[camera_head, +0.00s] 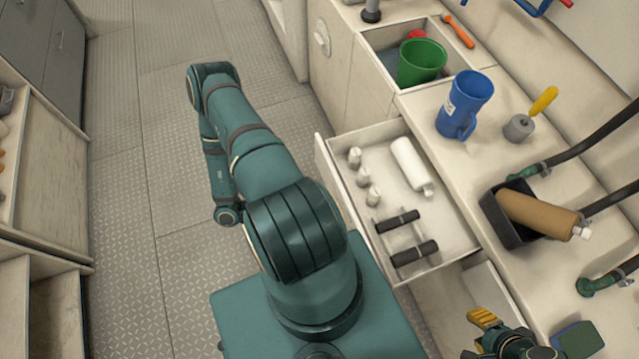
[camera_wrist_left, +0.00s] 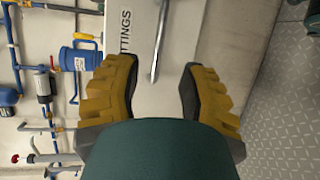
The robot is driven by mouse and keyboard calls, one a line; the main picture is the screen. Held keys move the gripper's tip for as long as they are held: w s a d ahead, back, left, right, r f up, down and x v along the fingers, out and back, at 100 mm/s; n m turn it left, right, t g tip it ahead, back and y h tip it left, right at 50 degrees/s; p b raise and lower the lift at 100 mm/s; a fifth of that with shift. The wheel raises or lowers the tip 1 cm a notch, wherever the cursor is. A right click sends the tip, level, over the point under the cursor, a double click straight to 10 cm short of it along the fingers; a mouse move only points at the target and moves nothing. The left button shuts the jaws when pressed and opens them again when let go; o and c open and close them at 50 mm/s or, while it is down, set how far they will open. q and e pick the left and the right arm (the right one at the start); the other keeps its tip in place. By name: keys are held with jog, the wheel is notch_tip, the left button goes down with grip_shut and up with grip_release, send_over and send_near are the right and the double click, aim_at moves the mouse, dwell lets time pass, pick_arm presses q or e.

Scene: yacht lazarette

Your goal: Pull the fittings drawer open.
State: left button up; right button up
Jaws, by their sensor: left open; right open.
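In the left wrist view, a pale drawer front (camera_wrist_left: 128,75) carries lettering ending in "TTINGS" and a metal bar handle (camera_wrist_left: 157,42). My left gripper (camera_wrist_left: 163,82) is open; the handle's near end lies between its yellow fingers in the picture, with no clear contact. My teal left arm hides this gripper in the head view. There, a drawer (camera_head: 424,217) stands pulled out from the counter, holding a white bottle, small pale fittings and two black-gripped tools. Its front label is out of sight. My right gripper (camera_head: 490,335) is open at the bottom right, partly cut off.
A blue jug (camera_head: 465,104), a yellow-handled tool (camera_head: 533,116) and a black tray (camera_head: 512,235) with a brown bottle stand on the counter. A green cup (camera_head: 421,62) sits in a recess. Another compartment (camera_head: 488,285) is open beside the drawer. Patterned floor (camera_head: 135,215) is clear on the left.

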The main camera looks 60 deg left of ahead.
pick_arm(q)
jog(key=shift+v, duration=1.55)
